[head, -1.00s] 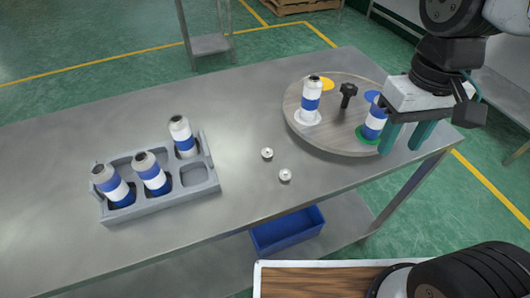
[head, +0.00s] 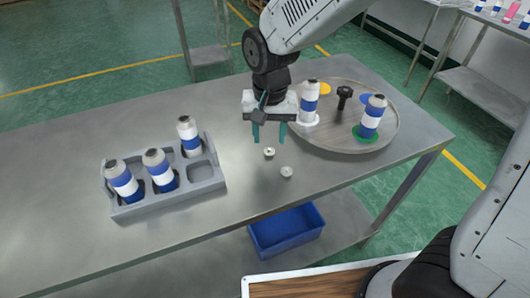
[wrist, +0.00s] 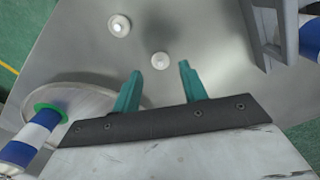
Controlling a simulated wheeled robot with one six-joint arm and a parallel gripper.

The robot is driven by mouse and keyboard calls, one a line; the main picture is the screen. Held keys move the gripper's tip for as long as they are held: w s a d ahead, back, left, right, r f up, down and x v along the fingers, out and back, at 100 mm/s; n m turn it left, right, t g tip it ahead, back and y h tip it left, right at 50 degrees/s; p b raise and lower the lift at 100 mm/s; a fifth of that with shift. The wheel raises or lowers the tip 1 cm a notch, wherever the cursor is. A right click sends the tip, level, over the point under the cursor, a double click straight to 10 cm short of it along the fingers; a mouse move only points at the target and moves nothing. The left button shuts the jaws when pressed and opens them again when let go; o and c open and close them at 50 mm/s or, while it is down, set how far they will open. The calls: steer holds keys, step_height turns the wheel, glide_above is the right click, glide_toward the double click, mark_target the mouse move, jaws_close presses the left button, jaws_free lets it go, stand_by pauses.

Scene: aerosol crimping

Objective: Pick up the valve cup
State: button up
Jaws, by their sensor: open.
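Two small round silver valve cups lie on the metal table, a rear one (head: 269,152) and one nearer the front edge (head: 287,171). The wrist view shows the rear cup (wrist: 160,61) beyond and between the fingertips, and the front cup (wrist: 119,26) farther up and left. My gripper (head: 269,139) has two green fingers pointing down, spread apart and empty. It is above the table, just behind the rear cup in the head view. Its fingers also show in the wrist view (wrist: 156,77). No valve cup is touched.
A round turntable (head: 340,143) on the right carries two blue-and-white cans (head: 309,101) (head: 371,117) and a black knob (head: 343,97). A grey rack (head: 203,184) on the left holds several similar cans. A blue bin (head: 287,232) sits on the lower shelf. The table around the cups is clear.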

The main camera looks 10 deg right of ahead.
mark_target(269, 149)
steer(key=f, duration=0.5)
steer(key=shift+w, duration=0.25)
steer(key=c, duration=0.9)
steer(key=shift+r, duration=0.1)
